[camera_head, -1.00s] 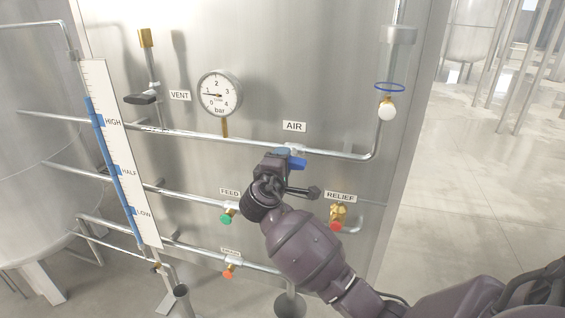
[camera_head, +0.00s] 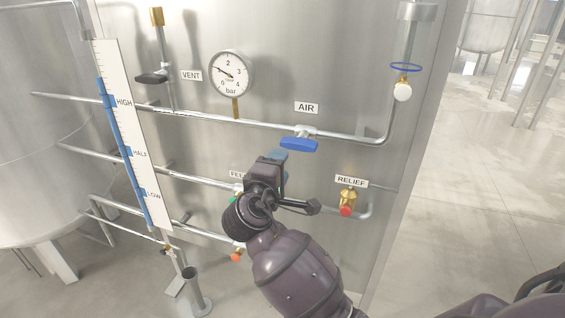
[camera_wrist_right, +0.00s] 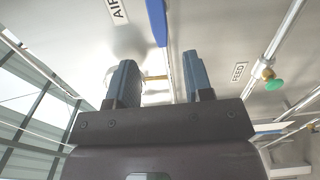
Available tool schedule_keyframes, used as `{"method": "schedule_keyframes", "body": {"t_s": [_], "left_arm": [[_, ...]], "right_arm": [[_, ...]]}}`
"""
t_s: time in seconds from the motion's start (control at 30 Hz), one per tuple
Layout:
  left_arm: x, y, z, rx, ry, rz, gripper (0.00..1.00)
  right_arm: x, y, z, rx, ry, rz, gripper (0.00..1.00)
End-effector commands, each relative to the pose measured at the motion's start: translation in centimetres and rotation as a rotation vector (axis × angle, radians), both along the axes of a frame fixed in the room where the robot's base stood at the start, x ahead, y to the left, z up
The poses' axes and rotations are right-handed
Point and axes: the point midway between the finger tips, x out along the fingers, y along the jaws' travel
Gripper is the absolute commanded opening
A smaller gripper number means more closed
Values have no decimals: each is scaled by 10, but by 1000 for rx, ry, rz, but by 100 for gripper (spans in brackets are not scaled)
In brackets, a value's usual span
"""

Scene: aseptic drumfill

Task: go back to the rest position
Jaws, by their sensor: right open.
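My right gripper (camera_head: 279,156) is in front of the tank panel, just below and apart from the blue AIR valve handle (camera_head: 299,145). In the right wrist view, the two fingers of this gripper (camera_wrist_right: 160,78) stand apart with nothing between them. The blue handle (camera_wrist_right: 157,22) shows beyond the fingertips there. The handle lies roughly along its pipe. My right forearm comes up from the lower right and hides part of the FEED label and the lower pipes. My left gripper is not in view.
A pressure gauge (camera_head: 231,74) reads a little above 1 bar. A level scale (camera_head: 130,140) stands at left. The RELIEF valve (camera_head: 347,201) is close right of my gripper, and the green FEED valve (camera_wrist_right: 274,84) shows in the wrist view. Open floor (camera_head: 470,170) lies at right.

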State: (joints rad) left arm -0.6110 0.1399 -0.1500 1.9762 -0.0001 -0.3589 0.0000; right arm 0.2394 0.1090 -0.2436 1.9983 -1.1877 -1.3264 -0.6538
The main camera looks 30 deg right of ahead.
Motion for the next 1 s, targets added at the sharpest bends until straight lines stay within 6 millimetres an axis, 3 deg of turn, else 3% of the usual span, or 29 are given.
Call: {"method": "schedule_keyframes", "body": {"t_s": [0.53,0.67,0.87,1.0], "left_arm": [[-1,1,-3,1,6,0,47],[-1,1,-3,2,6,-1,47],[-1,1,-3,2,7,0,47],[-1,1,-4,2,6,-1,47]], "right_arm": [[0,0,0,5,-5,0,47],[8,8,3,46,-78,67,47],[41,48,-6,325,-240,406,47],[39,66,-46,598,-291,585,47]]}}
